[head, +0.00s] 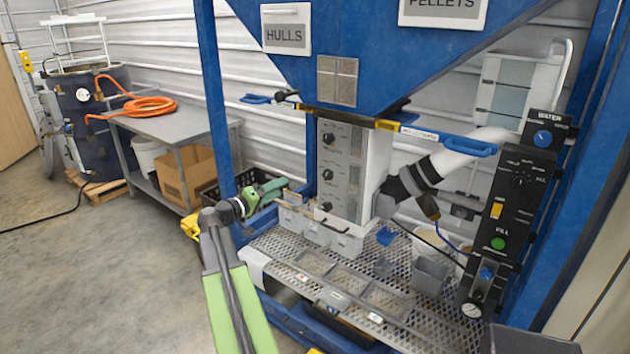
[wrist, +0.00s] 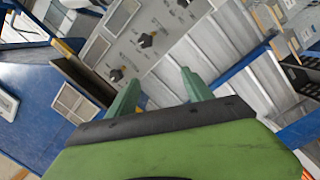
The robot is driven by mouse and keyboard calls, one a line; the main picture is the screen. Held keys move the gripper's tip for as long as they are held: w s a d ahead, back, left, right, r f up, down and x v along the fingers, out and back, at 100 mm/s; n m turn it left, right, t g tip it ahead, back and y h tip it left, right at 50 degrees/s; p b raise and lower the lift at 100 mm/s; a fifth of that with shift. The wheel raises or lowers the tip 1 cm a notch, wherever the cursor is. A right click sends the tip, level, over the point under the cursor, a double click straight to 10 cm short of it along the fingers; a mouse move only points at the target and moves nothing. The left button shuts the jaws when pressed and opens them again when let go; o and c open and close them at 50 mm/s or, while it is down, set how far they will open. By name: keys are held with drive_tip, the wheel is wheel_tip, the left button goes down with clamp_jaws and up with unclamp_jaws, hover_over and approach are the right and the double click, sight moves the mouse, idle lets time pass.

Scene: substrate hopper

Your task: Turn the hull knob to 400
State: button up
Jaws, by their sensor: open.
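The white control box (head: 350,165) under the blue hopper has three black knobs in a column on its front: an upper knob (head: 328,137), a middle knob (head: 327,174) and a lower knob (head: 326,206). Their small labels are too small to read, so I cannot tell which is the hull knob or its setting. My gripper (head: 277,188) is open and empty, left of the box and apart from the knobs. In the wrist view my gripper's fingers (wrist: 160,88) are spread, with the box (wrist: 125,50) tilted beyond them and knobs (wrist: 147,40) showing ahead.
A HULLS sign (head: 286,35) hangs on the hopper. Grey bins (head: 345,243) sit below the box on a mesh shelf (head: 290,252). A black control panel (head: 515,200) stands right.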

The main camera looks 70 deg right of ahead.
sight(326, 176)
drive_tip(key=s+a+m+t, duration=0.1)
drive_tip(key=s+a+t, duration=0.1)
drive_tip(key=s+a, duration=0.35)
drive_tip(key=shift+h, duration=0.4)
drive_tip(key=x, duration=2)
drive_tip(key=shift+s+f, duration=0.15)
drive_tip(key=shift+s, duration=0.1)
drive_tip(key=shift+a, duration=0.1)
